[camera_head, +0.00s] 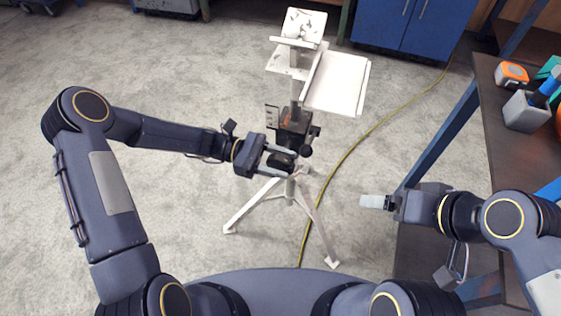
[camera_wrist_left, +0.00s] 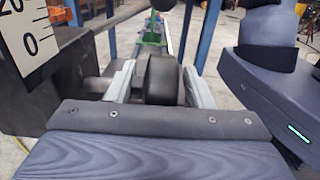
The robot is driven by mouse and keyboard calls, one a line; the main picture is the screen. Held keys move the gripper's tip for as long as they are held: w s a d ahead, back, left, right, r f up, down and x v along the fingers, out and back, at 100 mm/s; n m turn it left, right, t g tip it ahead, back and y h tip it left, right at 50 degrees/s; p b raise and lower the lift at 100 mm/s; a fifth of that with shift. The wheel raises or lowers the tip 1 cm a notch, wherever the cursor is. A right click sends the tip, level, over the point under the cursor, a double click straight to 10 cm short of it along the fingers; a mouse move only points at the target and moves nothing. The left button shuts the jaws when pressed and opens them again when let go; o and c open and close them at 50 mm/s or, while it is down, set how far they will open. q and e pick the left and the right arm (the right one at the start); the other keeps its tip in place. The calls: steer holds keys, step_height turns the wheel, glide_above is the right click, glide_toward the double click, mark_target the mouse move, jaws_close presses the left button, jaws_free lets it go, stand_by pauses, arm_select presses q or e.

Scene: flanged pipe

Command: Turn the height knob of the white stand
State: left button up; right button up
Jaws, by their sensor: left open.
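The white stand (camera_head: 297,188) stands upright on the floor on splayed legs, with a dark block (camera_head: 292,128) around its post. A black height knob (camera_head: 283,159) is at the block's lower front. My left gripper (camera_head: 287,161) reaches in from the left with its jaws open around the knob. In the left wrist view, the knob (camera_wrist_left: 162,78) sits between the two pale fingers, with a narrow gap visible beside it. Whether either finger touches it is unclear. My right gripper (camera_head: 373,201) is in the air right of the stand, apart from it; its finger gap cannot be made out.
The stand's white tray (camera_head: 338,84) is above the block. A scale plate (camera_wrist_left: 30,38) shows beside the knob. A yellow cable (camera_head: 345,157) runs along the floor behind and right of the stand. A dark workbench (camera_head: 505,130) with tools is at the right. Floor at left is clear.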

arm_select(q)
steer(key=shift+c, duration=0.5)
steer(key=c, duration=0.9)
steer(key=shift+r+y+p, duration=0.25)
steer(key=shift+y+p, duration=0.15)
steer(key=shift+p, duration=0.4)
steer(key=t+y+p, duration=0.1)
steer(key=y+p, duration=0.2)
steer(key=p, duration=0.2)
steer(key=shift+s+d, duration=0.1)
steer(key=shift+d, duration=0.05)
steer(key=shift+t+y+p, duration=0.4)
steer(key=shift+y+p, duration=0.55)
steer(key=shift+y, duration=0.05)
steer(key=shift+f+y+p, duration=0.25)
steer(key=shift+y+p, duration=0.25)
steer(key=o, duration=1)
